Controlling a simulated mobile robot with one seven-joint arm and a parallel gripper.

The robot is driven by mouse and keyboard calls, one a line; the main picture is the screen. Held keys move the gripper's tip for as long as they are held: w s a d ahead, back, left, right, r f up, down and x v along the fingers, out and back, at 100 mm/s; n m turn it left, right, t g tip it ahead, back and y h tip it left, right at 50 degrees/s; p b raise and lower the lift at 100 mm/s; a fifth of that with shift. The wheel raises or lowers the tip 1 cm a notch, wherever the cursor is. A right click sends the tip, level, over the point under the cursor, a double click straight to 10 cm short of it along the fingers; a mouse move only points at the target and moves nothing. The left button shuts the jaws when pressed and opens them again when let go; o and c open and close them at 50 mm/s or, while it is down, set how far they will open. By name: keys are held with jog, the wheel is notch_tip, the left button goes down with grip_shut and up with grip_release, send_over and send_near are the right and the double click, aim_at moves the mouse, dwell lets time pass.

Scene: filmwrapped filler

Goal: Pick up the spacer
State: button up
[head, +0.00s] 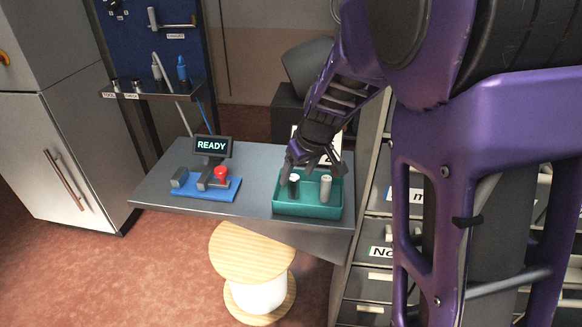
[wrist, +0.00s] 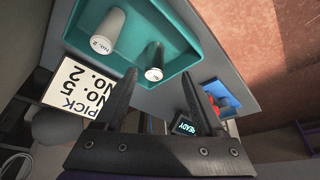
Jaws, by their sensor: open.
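In the wrist view one spacer (wrist: 107,30) is marked "No. 2". The other spacer (wrist: 155,58) has a mark on its end too small to read for sure, and it appears between my fingertips. My gripper (head: 311,167) is open and empty above the tray. Its two spread fingers also show in the wrist view (wrist: 160,80).
A sign (wrist: 82,83) behind the tray reads "PICK No. 5 No. 2", upside down in the wrist view. A wooden stool (head: 252,252) stands in front.

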aim_at(296, 180)
jog(key=x, duration=0.5)
jog(key=shift+w+d+f+b, duration=0.25)
jog(key=shift+w+b, duration=0.1)
jog(key=shift+w, duration=0.1)
grip_shut()
